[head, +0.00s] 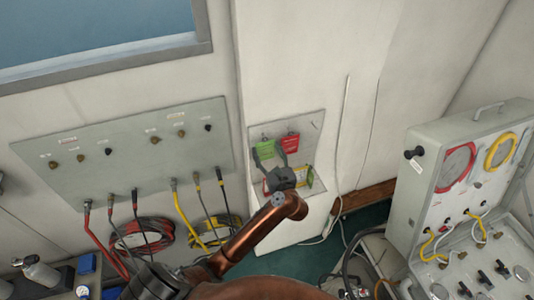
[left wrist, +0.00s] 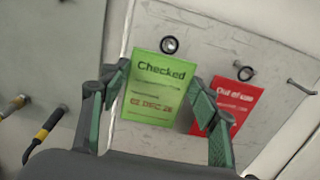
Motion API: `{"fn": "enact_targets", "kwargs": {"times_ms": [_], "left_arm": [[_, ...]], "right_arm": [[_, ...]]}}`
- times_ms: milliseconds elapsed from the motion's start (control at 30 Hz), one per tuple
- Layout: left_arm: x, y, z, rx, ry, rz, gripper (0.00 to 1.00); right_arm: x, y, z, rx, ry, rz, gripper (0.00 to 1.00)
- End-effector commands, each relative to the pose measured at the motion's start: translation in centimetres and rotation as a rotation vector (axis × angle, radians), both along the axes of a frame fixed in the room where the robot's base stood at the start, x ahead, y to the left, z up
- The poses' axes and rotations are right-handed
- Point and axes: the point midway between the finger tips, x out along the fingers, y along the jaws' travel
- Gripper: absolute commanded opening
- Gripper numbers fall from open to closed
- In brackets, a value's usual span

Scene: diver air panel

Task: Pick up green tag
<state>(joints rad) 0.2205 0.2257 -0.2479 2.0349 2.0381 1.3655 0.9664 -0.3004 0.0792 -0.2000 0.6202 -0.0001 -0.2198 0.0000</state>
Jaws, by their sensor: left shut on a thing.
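The green tag (head: 264,150) is at the small grey board on the wall, left of a red tag (head: 291,143). In the left wrist view the green tag (left wrist: 158,88) reads "Checked" with a date in red. My left gripper (head: 269,160) is shut on the green tag, with one finger at each side edge. A dark round peg (left wrist: 169,45) is at the tag's top edge; I cannot tell whether the tag still hangs on it. The red tag (left wrist: 226,98), "Out of use", sits just right of my right-hand finger. My right gripper is not in view.
The small board (head: 315,125) has another peg (left wrist: 245,73) above the red tag and a bare pin (left wrist: 301,87) at right. More tags are partly hidden behind my gripper. A hose panel (head: 120,165) is at left; an open grey case (head: 430,190) stands at right.

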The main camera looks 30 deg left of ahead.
Motion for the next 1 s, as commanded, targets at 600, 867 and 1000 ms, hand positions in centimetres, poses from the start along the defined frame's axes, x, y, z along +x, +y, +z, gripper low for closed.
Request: {"fn": "enact_targets", "kwargs": {"times_ms": [600, 867, 1000], "left_arm": [[-9.4, -11.1, -0.6, -0.007, 0.003, -0.004, 0.39], [-11.2, -13.2, -0.3, -0.003, 0.003, -0.003, 0.39], [-11.4, -13.5, -0.2, -0.002, 0.001, -0.003, 0.39]], "right_arm": [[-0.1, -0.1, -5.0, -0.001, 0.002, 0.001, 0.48], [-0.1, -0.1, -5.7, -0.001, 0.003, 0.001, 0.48], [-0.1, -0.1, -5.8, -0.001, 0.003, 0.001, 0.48]]}}
